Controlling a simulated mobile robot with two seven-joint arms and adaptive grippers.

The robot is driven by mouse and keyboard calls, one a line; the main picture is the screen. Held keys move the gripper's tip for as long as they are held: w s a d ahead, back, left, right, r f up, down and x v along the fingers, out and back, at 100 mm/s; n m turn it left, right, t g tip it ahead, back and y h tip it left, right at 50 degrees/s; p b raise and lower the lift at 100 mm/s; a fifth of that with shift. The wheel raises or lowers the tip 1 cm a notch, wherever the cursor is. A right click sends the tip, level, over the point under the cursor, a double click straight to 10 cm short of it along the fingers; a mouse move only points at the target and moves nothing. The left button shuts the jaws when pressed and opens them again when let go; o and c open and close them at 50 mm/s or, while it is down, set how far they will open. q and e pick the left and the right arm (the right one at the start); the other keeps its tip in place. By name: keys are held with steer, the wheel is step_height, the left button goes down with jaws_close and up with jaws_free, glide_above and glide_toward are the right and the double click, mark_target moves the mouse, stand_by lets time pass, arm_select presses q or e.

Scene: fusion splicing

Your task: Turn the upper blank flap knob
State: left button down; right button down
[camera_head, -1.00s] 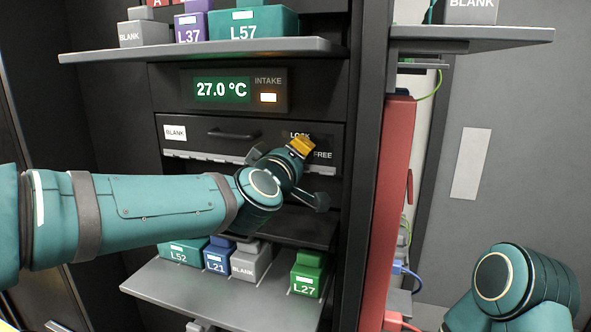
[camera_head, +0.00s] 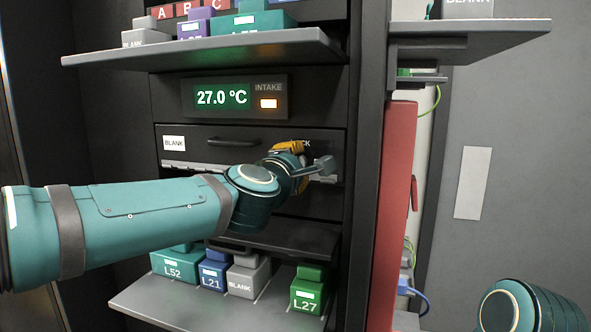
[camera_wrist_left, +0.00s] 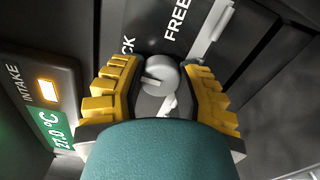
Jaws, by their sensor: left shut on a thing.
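The blank flap (camera_head: 250,146) is a dark panel with a bar handle and a white BLANK label, below the temperature display. Its round grey knob (camera_wrist_left: 160,74) shows in the left wrist view, beside the FREE lettering and a partly hidden LOCK lettering. My left gripper (camera_wrist_left: 160,82) has its yellow ridged fingers on either side of the knob and is shut on it. In the head view my left gripper (camera_head: 296,160) is at the flap's right end and hides the knob. My right gripper is out of view.
The display (camera_head: 222,97) reads 27.0 °C, with a lit INTAKE light (camera_head: 268,103). An upper shelf (camera_head: 205,49) and a lower shelf (camera_head: 185,304) hold coloured labelled blocks. A red upright panel (camera_head: 397,200) stands right of the rack.

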arm_select(q)
steer(key=shift+a+n, duration=0.1)
steer(key=shift+n, duration=0.2)
steer(key=c, duration=0.6)
jaws_free()
steer(key=shift+w, duration=0.1)
steer(key=shift+o, duration=0.2)
steer(key=v, duration=1.2)
steer(key=shift+r, duration=0.1)
